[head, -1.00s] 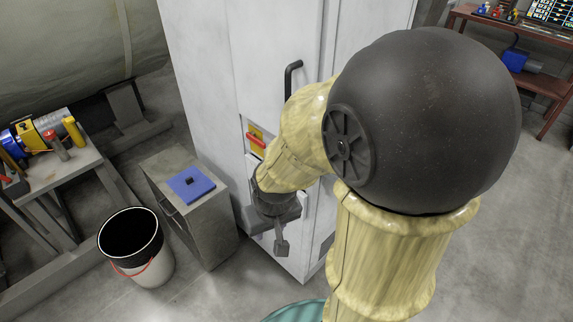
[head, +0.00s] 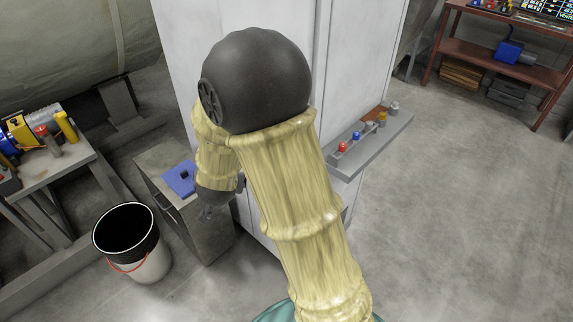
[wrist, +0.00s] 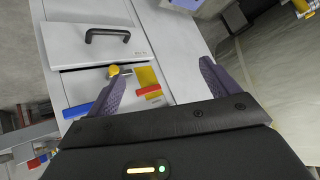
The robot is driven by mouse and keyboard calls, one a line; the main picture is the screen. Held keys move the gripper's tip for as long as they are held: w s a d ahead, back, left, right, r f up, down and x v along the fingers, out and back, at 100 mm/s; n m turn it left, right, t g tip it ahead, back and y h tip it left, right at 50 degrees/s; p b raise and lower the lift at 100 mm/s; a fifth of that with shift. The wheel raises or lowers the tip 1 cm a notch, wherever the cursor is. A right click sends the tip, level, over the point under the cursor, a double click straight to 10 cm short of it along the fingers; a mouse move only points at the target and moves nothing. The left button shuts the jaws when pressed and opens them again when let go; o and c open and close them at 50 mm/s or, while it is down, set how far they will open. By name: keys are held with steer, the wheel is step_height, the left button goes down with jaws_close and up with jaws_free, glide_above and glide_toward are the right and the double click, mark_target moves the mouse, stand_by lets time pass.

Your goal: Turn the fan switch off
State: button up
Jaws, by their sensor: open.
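In the wrist view, a red lever (wrist: 149,90) lies across a yellow plate (wrist: 150,75) on the white cabinet. A blue lever (wrist: 77,110) and a yellow knob (wrist: 113,70) are to its left. Which of these is the fan switch I cannot tell. My gripper (wrist: 165,68) is open, with its two fingers apart and nothing held between them. The red lever shows between the fingers; the blue lever is left of the left finger. In the head view my arm hides these controls.
The cabinet has a black handle (wrist: 107,34) above the controls. In the head view, a grey shelf (head: 372,143) with small coloured items juts from the cabinet's right. A grey box (head: 207,235) with a blue item (head: 180,180) and a bucket (head: 130,245) stand left. Floor at right is clear.

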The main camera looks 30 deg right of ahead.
step_height(320, 180, down, 3)
steer(key=w+d+m+h+b, duration=0.1)
steer(key=d+m+h, duration=0.2)
steer(key=m+h, duration=0.35)
steer(key=s+m+g+h, duration=0.1)
steer(key=s+g+h, duration=0.2)
steer(key=s+h, duration=0.3)
steer(key=shift+s+f+h+b, duration=0.25)
steer(key=shift+h+b, duration=0.15)
steer(key=shift+h, duration=0.85)
steer(key=shift+m, duration=0.25)
steer(key=x, duration=1.7)
steer(key=shift+d+p, duration=0.2)
steer(key=shift+p, duration=0.1)
steer(key=shift+s+f, duration=0.15)
steer(key=c, duration=1)
